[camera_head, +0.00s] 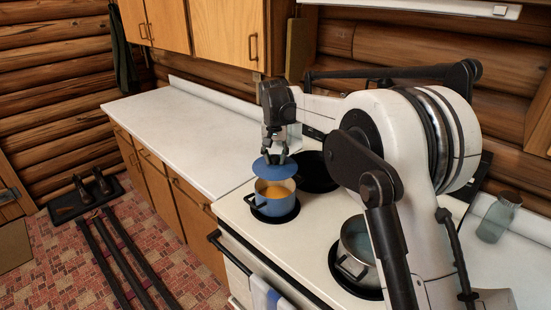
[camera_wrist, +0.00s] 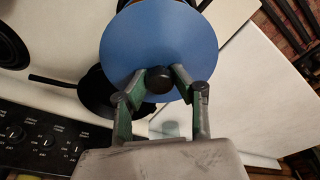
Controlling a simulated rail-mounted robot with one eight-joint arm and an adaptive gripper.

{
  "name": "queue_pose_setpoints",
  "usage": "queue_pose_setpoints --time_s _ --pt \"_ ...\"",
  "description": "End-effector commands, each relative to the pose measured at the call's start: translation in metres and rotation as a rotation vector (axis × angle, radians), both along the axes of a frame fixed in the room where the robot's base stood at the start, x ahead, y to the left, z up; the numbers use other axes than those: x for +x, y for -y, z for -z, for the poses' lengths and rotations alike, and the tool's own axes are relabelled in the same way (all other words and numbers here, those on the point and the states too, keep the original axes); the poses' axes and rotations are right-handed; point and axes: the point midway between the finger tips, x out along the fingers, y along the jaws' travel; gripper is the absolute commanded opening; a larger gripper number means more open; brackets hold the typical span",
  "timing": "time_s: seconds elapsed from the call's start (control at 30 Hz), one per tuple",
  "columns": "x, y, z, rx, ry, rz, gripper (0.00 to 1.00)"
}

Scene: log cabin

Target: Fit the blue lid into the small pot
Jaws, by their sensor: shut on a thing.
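The blue lid (camera_head: 274,168) is a round disc with a dark knob, held just above the small pot. My gripper (camera_head: 275,151) is shut on the lid's knob; the wrist view shows both fingers (camera_wrist: 160,82) closed around it. The lid (camera_wrist: 160,40) fills the upper middle of the wrist view and hides nearly all of the pot there. The small blue pot (camera_head: 273,205) stands on the front-left burner of the stove, with orange contents showing below the lid. In the head view the lid covers the pot's far rim, and I cannot tell whether they touch.
A dark pan (camera_head: 316,178) sits on the burner behind the pot. A steel pot (camera_head: 355,265) stands on the front-right burner, partly hidden by my arm. A glass jar (camera_head: 498,218) stands on the right counter. The left counter (camera_head: 190,125) is clear.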

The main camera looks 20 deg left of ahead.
Motion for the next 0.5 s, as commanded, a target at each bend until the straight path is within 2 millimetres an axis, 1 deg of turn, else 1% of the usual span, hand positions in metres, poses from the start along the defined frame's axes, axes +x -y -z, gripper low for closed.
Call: queue_pose_setpoints --time_s 0.27,0.5 --pt "0.0 0.0 0.001 -0.001 0.0 0.0 0.0" --pt "0.0 0.0 0.017 -0.001 0.0 0.0 0.0"
